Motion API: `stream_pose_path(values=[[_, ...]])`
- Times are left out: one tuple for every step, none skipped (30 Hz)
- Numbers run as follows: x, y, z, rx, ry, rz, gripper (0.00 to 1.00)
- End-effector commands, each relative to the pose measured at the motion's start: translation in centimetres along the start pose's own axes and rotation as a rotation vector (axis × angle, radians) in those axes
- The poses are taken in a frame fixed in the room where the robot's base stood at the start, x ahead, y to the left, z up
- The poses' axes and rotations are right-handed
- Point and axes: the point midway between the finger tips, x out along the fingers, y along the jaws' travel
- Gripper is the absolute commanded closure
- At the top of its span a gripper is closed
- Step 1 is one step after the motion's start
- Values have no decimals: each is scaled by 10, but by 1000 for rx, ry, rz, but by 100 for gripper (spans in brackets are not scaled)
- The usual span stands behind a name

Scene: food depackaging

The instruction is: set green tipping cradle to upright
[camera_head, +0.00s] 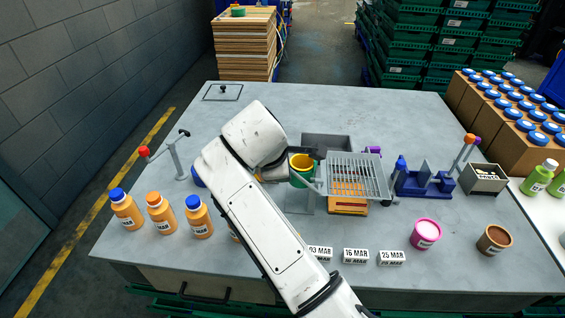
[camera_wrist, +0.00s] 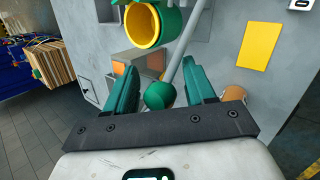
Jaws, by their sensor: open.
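The green tipping cradle (camera_head: 300,181) stands mid-table, left of a wire rack, holding a yellow cup (camera_head: 302,161). In the wrist view the green cradle (camera_wrist: 136,5) and yellow cup (camera_wrist: 142,26) are at the top, with the cup's mouth turned toward the camera; I cannot tell the exact tilt. A grey lever (camera_wrist: 186,55) ends in a green ball knob (camera_wrist: 160,95). My gripper (camera_wrist: 160,70) is open, with the knob between its two green fingers and no clear contact. In the head view my white arm hides most of the gripper and the knob.
The wire rack (camera_head: 358,176) is right of the cradle; a blue cradle (camera_head: 425,183) stands beyond it. Orange bottles (camera_head: 160,213) stand at the front left. A red-knobbed lever (camera_head: 144,151) is at the left. Date blocks (camera_head: 355,256) and a pink cup (camera_head: 425,233) are in front.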

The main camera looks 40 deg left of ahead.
Motion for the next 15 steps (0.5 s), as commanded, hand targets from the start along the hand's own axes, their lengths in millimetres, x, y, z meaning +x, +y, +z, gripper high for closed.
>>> stream_pose_path(values=[[-2, 0, 0, 0, 1, 1, 46], [-3, 0, -1, 0, 2, 1, 46], [-7, 0, -1, 0, 2, 2, 46], [-10, 0, -1, 0, 2, 2, 46], [-14, 0, -1, 0, 3, 3, 46], [-20, 0, -1, 0, 3, 3, 46], [-26, 0, -1, 0, 3, 4, 46], [-31, 0, -1, 0, 3, 4, 46], [-40, 0, -1, -1, 3, 4, 46], [-46, 0, -1, -1, 3, 5, 46], [-52, 0, -1, -1, 3, 5, 46], [-60, 0, -1, 0, 3, 5, 46], [-65, 0, -1, 0, 3, 5, 46], [-71, 0, -1, 0, 3, 5, 46], [-77, 0, 0, 0, 2, 3, 46]])
